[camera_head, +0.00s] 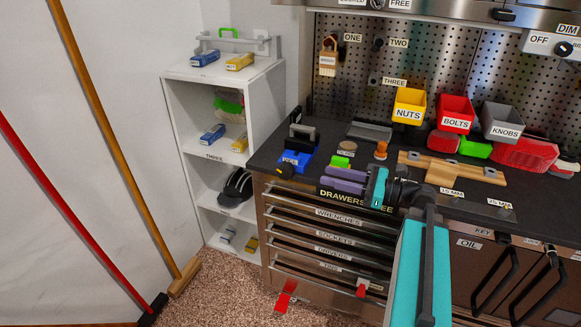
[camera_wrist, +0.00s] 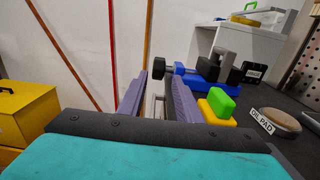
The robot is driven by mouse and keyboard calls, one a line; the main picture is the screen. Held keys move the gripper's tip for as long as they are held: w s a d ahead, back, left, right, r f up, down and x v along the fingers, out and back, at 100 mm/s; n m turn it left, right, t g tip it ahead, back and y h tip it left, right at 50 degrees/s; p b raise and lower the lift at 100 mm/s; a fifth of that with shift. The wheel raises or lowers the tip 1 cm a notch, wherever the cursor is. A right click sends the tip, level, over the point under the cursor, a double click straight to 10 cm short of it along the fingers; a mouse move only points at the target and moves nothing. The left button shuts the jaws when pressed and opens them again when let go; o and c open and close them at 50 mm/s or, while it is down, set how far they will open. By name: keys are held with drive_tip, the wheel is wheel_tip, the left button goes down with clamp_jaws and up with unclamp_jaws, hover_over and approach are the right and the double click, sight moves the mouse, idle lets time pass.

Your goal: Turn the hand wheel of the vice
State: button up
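The vice (camera_head: 296,157) is blue with dark grey jaws and stands at the left front corner of the dark worktop. Its black hand wheel (camera_head: 285,170) sticks out at the front edge. My gripper (camera_head: 325,178) has purple fingers and is to the right of the wheel, pointing left towards it, apart from it. In the wrist view the fingers of my gripper (camera_wrist: 156,77) are spread with an empty gap. The hand wheel (camera_wrist: 159,67) shows beyond the tips, in line with the gap, and the blue vice body (camera_wrist: 192,84) is to its right.
A green block on a yellow block (camera_head: 340,162) lies close behind my fingers. A round pad (camera_head: 346,146) and an orange knob-like piece (camera_head: 381,150) stand farther back. A white shelf (camera_head: 183,125) is left of the chest. Red tags hang below the drawers.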

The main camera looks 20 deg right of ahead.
sight(290, 167)
drive_tip(key=shift+p+x, duration=0.95)
drive_tip(key=shift+x, duration=5.55)
drive_tip(key=c, duration=0.8)
